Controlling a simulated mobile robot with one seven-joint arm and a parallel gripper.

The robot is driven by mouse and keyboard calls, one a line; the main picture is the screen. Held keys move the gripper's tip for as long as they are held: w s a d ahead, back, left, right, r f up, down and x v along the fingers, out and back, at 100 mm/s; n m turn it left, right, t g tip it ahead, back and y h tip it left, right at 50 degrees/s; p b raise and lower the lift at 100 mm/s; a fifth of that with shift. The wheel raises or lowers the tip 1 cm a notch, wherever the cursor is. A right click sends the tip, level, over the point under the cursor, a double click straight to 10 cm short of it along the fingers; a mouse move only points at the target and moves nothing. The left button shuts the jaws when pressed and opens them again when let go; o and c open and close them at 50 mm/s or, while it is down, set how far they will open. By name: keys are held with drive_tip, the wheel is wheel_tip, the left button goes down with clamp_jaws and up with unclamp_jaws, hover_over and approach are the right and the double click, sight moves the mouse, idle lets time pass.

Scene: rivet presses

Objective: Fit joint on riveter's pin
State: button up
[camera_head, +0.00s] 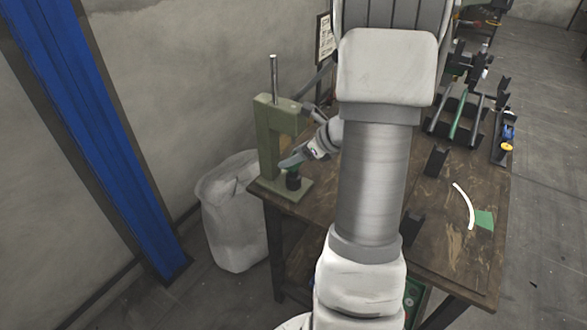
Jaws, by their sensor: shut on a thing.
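The riveter (266,135) is a green C-shaped press with an upright metal rod on top. It stands at the left corner of the workbench. A short dark cylinder (293,181) stands on its base plate, under the upper arm of the press. My gripper (306,155) reaches in from the right, into the riveter's opening. It is shut on a small grey-green piece that looks like the joint (288,162), held at or just above the dark cylinder. I cannot tell whether they touch. The pin cannot be made out, and my arm hides part of the gripper.
The wooden workbench (440,235) carries a black rack with rods (457,118), black brackets (436,161), a white curved strip (464,206) and a green patch (485,219). A white bag (235,215) stands on the floor left of the bench. A blue post (95,130) rises further left.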

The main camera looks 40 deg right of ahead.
drive_tip(key=shift+r+p, duration=1.1)
drive_tip(key=shift+r, duration=0.25)
drive_tip(key=o, duration=1.4)
drive_tip(key=p+v, duration=0.3)
drive_tip(key=v, duration=1.4)
drive_tip(key=shift+r, duration=0.15)
